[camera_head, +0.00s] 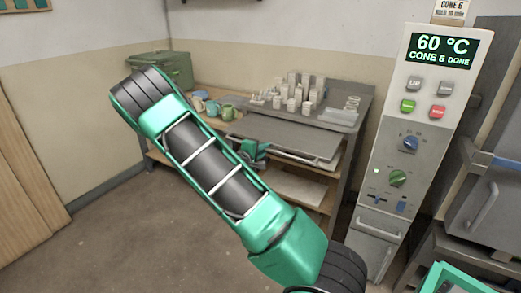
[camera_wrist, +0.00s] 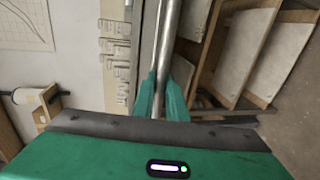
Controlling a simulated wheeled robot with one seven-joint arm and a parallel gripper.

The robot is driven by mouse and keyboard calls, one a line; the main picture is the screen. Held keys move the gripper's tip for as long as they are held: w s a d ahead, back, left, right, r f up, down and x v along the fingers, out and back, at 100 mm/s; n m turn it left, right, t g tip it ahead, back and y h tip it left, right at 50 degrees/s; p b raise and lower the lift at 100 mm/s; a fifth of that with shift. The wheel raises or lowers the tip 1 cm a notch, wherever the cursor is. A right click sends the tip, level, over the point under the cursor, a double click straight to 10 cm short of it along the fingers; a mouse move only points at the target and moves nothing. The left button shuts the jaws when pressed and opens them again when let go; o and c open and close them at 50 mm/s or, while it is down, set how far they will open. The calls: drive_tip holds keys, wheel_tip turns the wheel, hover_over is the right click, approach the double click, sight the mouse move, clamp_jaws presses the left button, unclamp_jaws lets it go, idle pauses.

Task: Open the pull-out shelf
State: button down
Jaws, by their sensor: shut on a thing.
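The pull-out shelf (camera_head: 285,135) is a flat grey board. It sits at the front of the workbench, below the top that carries the pale pots, and juts forward from it. My gripper (camera_head: 255,152) is at the shelf's front edge, partly hidden behind my own arm in the head view. In the wrist view, my gripper's green fingers (camera_wrist: 164,98) are shut on the shelf's long silver bar handle (camera_wrist: 168,40), one finger on each side. The handle runs up the picture beside a narrow grey strip.
The workbench (camera_head: 361,100) carries several pale pots (camera_head: 292,100) and colored mugs (camera_head: 227,112). Lower shelves with boards (camera_head: 298,188) are beneath. A kiln control panel (camera_head: 405,140) stands close on the right. A green bin (camera_head: 165,68) is at the back left. The floor (camera_head: 130,225) in front is clear.

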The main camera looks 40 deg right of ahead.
drive_tip(key=shift+f, duration=0.15)
drive_tip(key=c, duration=2)
unclamp_jaws()
drive_tip(key=shift+c, duration=0.2)
drive_tip(key=v, duration=1)
drive_tip(key=shift+a, duration=0.4)
drive_tip(key=shift+s, duration=0.15)
